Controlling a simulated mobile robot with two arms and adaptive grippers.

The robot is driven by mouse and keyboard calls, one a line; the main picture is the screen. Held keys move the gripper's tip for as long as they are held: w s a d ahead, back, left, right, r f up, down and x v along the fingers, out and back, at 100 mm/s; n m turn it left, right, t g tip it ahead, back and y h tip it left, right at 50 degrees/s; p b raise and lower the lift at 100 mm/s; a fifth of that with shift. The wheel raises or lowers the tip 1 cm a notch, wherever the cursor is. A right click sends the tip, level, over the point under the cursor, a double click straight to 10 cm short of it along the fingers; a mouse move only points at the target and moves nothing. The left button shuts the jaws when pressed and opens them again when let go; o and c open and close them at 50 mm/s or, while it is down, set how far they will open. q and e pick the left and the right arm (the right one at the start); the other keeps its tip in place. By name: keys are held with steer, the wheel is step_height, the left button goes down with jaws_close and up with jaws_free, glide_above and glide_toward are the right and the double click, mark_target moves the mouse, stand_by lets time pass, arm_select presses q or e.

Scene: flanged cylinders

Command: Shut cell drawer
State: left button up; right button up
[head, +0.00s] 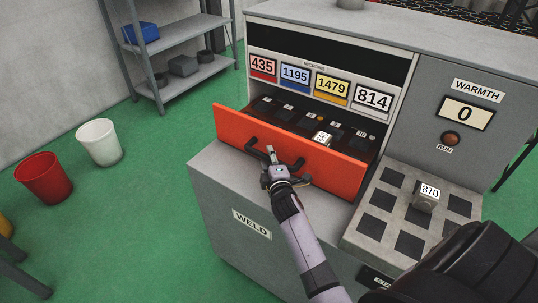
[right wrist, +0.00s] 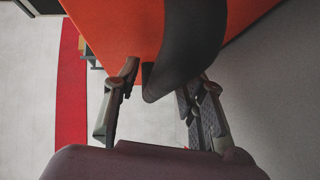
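The orange cell drawer (head: 335,172) stands pulled out of the grey machine, its dark inside showing. A small labelled metal piece (head: 322,139) sits in it. A black bar handle (head: 258,146) runs along the drawer front. My right gripper (head: 271,159) is at the handle. In the right wrist view the drawer front (right wrist: 115,25) is orange, and the curved black handle (right wrist: 190,45) lies close before the right gripper (right wrist: 160,88). Its fingers are spread on either side, with no clear grip. My left gripper is not in view.
A WARMTH panel (head: 466,114) reads 0. Number plates (head: 313,82) line the wall above the drawer. Buckets (head: 98,142) and a shelf (head: 180,45) stand left.

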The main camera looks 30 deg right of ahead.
steer(key=shift+s+a+r, duration=0.1)
steer(key=shift+c, duration=0.4)
jaws_close()
stand_by(0.4)
